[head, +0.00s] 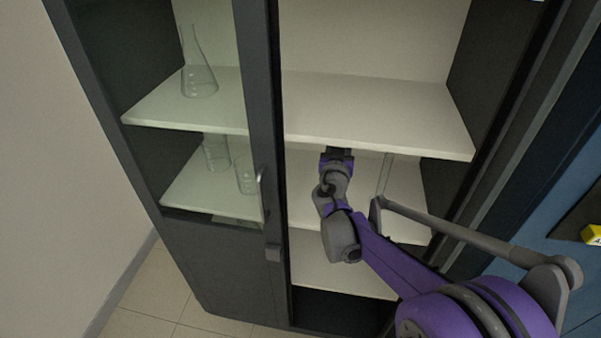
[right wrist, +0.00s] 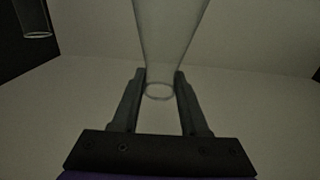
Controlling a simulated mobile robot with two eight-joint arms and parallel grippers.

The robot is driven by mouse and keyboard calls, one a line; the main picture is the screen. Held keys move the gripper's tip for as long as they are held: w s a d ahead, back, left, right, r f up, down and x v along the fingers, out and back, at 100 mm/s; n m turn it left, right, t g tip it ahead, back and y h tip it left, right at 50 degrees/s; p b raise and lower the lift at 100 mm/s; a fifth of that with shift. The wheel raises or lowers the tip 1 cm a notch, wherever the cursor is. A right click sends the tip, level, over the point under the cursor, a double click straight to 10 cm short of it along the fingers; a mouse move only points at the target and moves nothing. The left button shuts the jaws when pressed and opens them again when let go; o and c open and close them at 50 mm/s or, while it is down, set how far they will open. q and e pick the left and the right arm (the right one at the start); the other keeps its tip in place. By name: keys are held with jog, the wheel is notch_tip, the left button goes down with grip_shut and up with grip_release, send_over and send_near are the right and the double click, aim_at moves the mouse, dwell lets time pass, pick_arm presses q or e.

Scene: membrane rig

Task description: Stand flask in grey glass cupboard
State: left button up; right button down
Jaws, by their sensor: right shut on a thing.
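The flask (right wrist: 170,40) is clear glass and shows in the right wrist view, with its round rim towards me and its body widening away from the camera. My right gripper (right wrist: 159,78) is shut on its neck, one finger on each side. In the head view my right gripper (head: 338,154) reaches into the open right half of the grey cupboard (head: 268,130), just below the front edge of the upper shelf (head: 375,105). The flask is hidden in the head view, and I cannot tell whether its base touches the middle shelf (head: 407,200). My left gripper is out of view.
Behind the left glass door, a conical flask (head: 199,82) stands on the upper shelf and two glass vessels (head: 215,152) (head: 245,175) stand below. Another glass vessel (right wrist: 33,18) shows at the wrist view's upper left. The upper shelf's open right part is bare.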

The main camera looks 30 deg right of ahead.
notch_tip(320, 180, down, 5)
jog(key=shift+f+b, duration=0.1)
jog(key=shift+b, duration=0.5)
jog(key=shift+f+b, duration=0.35)
jog(key=shift+f, duration=2)
jog(key=shift+c, duration=2.1)
grip_release()
